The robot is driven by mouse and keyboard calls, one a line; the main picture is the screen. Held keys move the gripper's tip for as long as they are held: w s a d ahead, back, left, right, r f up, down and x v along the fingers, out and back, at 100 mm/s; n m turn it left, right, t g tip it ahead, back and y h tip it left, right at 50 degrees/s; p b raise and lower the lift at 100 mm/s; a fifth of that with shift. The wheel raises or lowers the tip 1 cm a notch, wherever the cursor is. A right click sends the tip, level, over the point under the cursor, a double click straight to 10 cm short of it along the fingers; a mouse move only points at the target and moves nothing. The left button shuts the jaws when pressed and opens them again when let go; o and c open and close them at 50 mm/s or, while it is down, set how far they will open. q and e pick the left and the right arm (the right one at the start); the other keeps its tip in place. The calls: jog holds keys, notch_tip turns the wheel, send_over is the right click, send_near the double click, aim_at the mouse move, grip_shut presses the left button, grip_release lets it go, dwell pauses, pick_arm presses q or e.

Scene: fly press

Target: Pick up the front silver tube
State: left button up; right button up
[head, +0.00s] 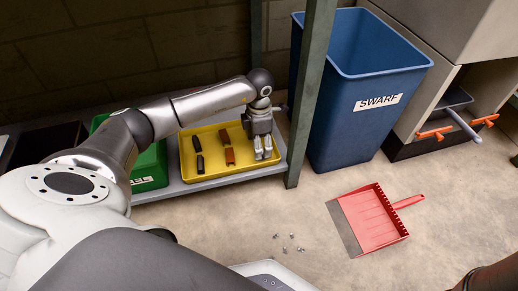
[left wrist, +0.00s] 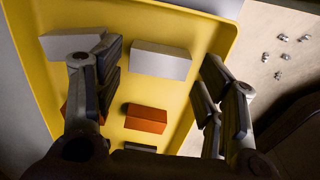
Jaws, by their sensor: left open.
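The yellow tray (head: 186,168) holds pale silver, copper-orange and black pieces. In the left wrist view, the front silver tube (left wrist: 160,61) is a pale block-like piece lying near the tray's front edge. The other silver piece (left wrist: 62,40) lies behind it, partly covered by a finger. My left gripper (head: 263,155) is over the right end of the tray. It is open, its fingers (left wrist: 158,68) apart on either side of the front silver tube in the picture; contact cannot be told. In the head view the gripper hides the silver pieces. My right gripper is not in view.
Copper pieces (head: 229,156) and black pieces (head: 199,155) lie left of the gripper. A green bin (head: 151,168) stands left of the tray. A green post (head: 305,110) and the blue SWARF bin (head: 355,110) stand close on the right. A red dustpan (head: 372,220) lies on the floor.

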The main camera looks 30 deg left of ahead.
pick_arm(q)
notch_tip(320, 180, down, 2)
jog(key=shift+f+b, duration=0.25)
jog(key=shift+b, duration=0.35)
jog(key=shift+r, duration=0.1)
jog(key=c, duration=0.7)
jog(key=shift+o, duration=0.2)
